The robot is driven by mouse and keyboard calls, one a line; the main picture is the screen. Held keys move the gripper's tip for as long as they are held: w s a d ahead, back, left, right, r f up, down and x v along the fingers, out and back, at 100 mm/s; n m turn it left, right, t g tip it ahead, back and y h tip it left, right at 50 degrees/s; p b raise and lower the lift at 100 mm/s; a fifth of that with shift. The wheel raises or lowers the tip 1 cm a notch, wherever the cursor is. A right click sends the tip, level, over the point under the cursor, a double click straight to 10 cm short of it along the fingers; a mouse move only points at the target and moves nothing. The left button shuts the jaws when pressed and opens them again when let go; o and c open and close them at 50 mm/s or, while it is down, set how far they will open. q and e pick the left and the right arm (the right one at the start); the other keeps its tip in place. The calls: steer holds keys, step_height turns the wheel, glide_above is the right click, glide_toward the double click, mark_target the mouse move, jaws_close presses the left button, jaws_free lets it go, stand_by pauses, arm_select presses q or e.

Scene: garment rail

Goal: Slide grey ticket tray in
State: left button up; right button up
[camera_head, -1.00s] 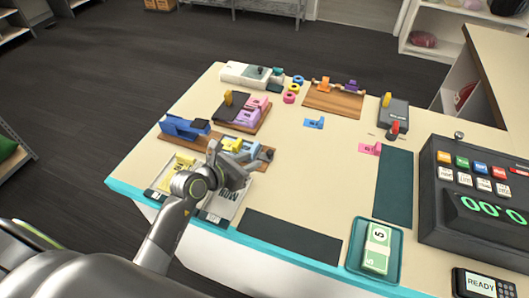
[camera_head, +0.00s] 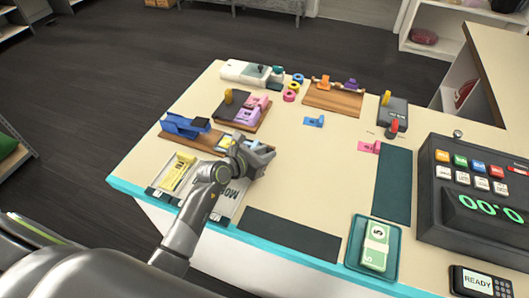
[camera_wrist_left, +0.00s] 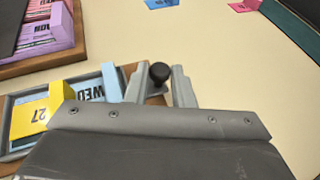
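The grey ticket tray (camera_wrist_left: 40,91) sits on a wooden board, holding a yellow ticket (camera_wrist_left: 38,115) marked 27 and a blue ticket (camera_wrist_left: 85,90) marked WED. In the head view my left arm hides most of it. A black round knob (camera_wrist_left: 158,72) stands at the tray's right end in the left wrist view. My left gripper (camera_wrist_left: 159,84) has its two fingers apart, one on each side of the knob. Whether they touch it cannot be told. In the head view the left gripper (camera_head: 263,153) is over the board's right end. My right gripper is out of view.
A blue device (camera_head: 185,126) stands left of the tray. Behind it are pink and purple blocks (camera_head: 252,108). A pale tray with a yellow ticket (camera_head: 178,172) lies at the front edge.

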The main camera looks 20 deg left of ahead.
arm_select(q)
jaws_close()
steer(key=a+b, duration=0.1)
steer(key=a, duration=0.6)
steer(key=shift+w+a+f, duration=0.1)
steer(key=shift+o, duration=1.5)
jaws_free()
steer(key=shift+o, duration=0.3)
steer(key=shift+a, duration=0.2)
